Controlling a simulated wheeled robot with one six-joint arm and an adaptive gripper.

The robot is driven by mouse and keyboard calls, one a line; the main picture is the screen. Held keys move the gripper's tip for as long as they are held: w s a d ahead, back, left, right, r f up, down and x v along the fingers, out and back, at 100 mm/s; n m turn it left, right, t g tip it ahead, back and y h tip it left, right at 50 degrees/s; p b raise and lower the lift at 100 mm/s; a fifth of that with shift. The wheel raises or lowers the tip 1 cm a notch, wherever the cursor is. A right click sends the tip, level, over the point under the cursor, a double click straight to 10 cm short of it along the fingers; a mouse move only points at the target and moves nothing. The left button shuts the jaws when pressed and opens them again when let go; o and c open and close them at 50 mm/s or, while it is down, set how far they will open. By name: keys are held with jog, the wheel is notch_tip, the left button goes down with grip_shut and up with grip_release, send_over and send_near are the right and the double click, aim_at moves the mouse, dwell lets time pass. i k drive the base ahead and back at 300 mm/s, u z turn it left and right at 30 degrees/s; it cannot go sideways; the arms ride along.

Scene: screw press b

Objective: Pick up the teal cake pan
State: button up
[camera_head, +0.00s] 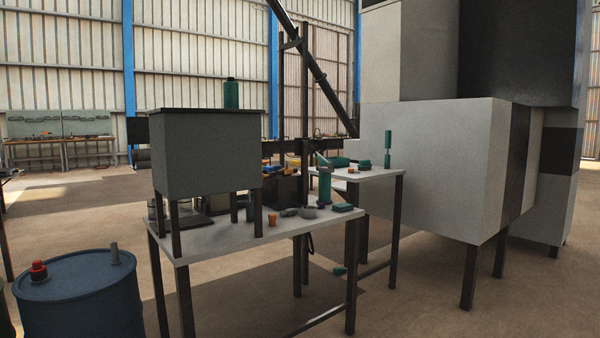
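Several teal things are in view, and I cannot tell for certain which is the cake pan. A low, wide teal thing (340,161) on the rear white table looks most like a pan. A small flat teal piece (364,164) lies to its right. Another flat teal thing (343,207) lies at the right end of the front table. A tall teal bottle-like thing (325,185) stands on the front table and partly blocks the view behind it. A teal cylinder (231,95) stands on the grey cabinet. My gripper is not in view.
The front white table (215,240) holds a grey cabinet (208,155), an orange cup (272,219) and a grey bowl (308,212). A blue drum (80,300) stands at lower left. A large grey machine (430,165) fills the right. Floor at lower right is clear.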

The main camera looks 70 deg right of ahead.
aim_at(339, 161)
jog(key=u, duration=0.35)
jog(key=i, duration=6.25)
jog(key=z, duration=3.65)
jog(key=i, duration=4.5)
